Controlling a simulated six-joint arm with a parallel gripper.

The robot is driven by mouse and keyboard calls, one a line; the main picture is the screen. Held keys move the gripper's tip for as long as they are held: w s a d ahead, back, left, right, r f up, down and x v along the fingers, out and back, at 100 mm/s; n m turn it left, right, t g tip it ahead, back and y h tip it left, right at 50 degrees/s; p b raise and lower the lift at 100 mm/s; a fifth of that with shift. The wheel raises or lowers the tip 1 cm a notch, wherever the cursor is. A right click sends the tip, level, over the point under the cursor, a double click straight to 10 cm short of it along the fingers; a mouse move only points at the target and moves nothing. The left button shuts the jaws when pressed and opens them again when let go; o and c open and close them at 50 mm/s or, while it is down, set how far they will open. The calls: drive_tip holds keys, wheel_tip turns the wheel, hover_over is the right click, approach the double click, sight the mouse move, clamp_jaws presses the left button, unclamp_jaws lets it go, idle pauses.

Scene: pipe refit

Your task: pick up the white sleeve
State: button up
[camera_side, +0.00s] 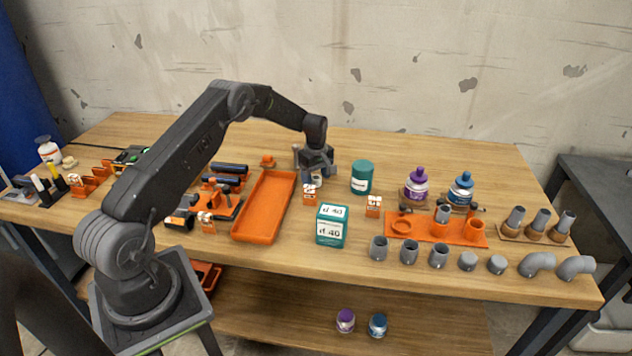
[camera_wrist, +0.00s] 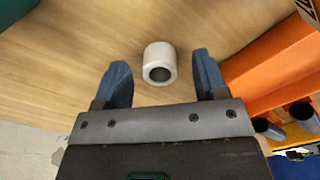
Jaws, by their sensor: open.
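The white sleeve (camera_wrist: 160,58) is a short, pale, hollow cylinder on the wooden table. In the wrist view its dark round opening faces the camera. My gripper (camera_wrist: 161,76) is open, with one blue-grey finger on each side of the sleeve and a visible gap on both sides. The fingers do not appear to touch it. In the side view my gripper (camera_side: 316,172) hangs low over the table beyond the orange tray's right end. There the sleeve is mostly hidden by the gripper, with only a small pale patch under it.
The orange tray (camera_side: 263,207) lies left of my gripper. A teal canister (camera_side: 362,179) stands close on the right, and a teal box (camera_side: 331,227) in front. Small orange tags (camera_side: 310,195) stand nearby. Bottles (camera_side: 416,184) and grey pipe fittings (camera_side: 409,251) fill the right side.

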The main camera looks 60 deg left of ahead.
drive_tip(key=shift+f, duration=0.45)
drive_tip(key=c, duration=1)
drive_tip(key=shift+r, duration=0.1)
